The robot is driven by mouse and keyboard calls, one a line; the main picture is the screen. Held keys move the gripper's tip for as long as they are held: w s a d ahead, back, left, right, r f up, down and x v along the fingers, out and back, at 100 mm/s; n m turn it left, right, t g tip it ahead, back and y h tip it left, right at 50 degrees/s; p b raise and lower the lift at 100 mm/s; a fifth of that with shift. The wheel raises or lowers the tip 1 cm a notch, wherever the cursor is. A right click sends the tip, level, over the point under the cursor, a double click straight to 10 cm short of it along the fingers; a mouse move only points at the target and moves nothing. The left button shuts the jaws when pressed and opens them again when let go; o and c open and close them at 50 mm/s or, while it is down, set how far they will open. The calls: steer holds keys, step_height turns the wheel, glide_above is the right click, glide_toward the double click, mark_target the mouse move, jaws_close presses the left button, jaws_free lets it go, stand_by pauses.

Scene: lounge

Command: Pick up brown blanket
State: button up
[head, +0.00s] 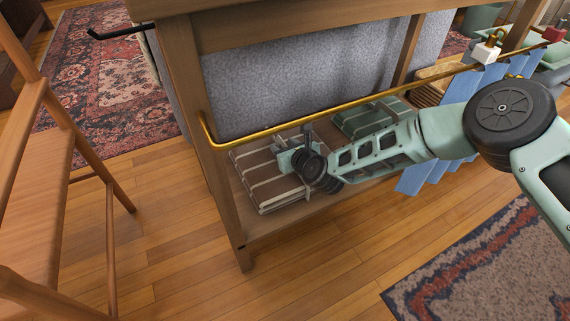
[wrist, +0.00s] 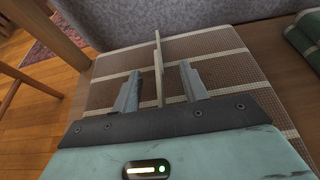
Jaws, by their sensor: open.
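The brown blanket (head: 262,182) is folded, with cream stripes, and lies on the low wooden shelf at the left end. In the wrist view the brown blanket (wrist: 221,70) fills the middle. My gripper (head: 292,158) is over it and hides part of it in the head view. In the wrist view my gripper (wrist: 160,86) is open, its two fingers spread above the blanket. A thin cream upright strip (wrist: 158,66) rises from the blanket between the fingers. I cannot tell whether the fingers touch the blanket.
A green striped blanket (head: 362,120) lies farther right on the shelf. A gold rail (head: 300,122) runs along the front above it, close to my arm. A blue cloth (head: 425,178) hangs at the right. A wooden chair (head: 35,190) stands left. The floor (head: 310,275) in front is clear.

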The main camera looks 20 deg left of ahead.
jaws_close()
steer(key=shift+r, duration=0.1)
stand_by(1.2)
